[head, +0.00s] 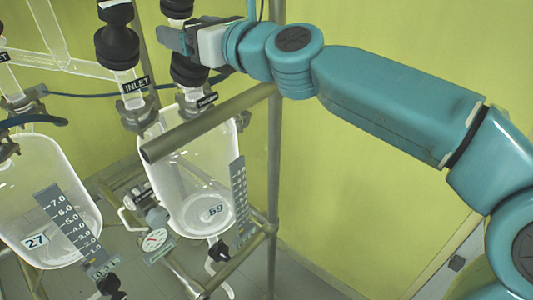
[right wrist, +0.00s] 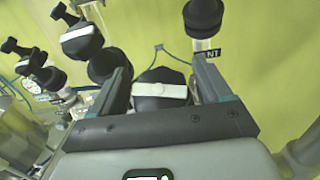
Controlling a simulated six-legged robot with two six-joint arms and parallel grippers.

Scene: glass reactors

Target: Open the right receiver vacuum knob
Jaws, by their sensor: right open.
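A black knob with a white bar across it (right wrist: 162,92) sits between the two fingers of my right gripper (right wrist: 161,68) in the right wrist view. The gripper is open, and I cannot tell whether either finger touches the knob. In the head view my right gripper (head: 172,38) is at the top of the right glass receiver (head: 190,150), among its black fittings. A black fitting (head: 188,70) shows just below the gripper, above a small label too blurred to read. My left gripper is out of view.
A black INLET fitting (head: 118,45) stands close to the left of the gripper. A second glass receiver (head: 45,190) is at the left. A metal rail (head: 210,122) crosses in front of the right receiver. More black knobs (right wrist: 82,40) line the left in the wrist view.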

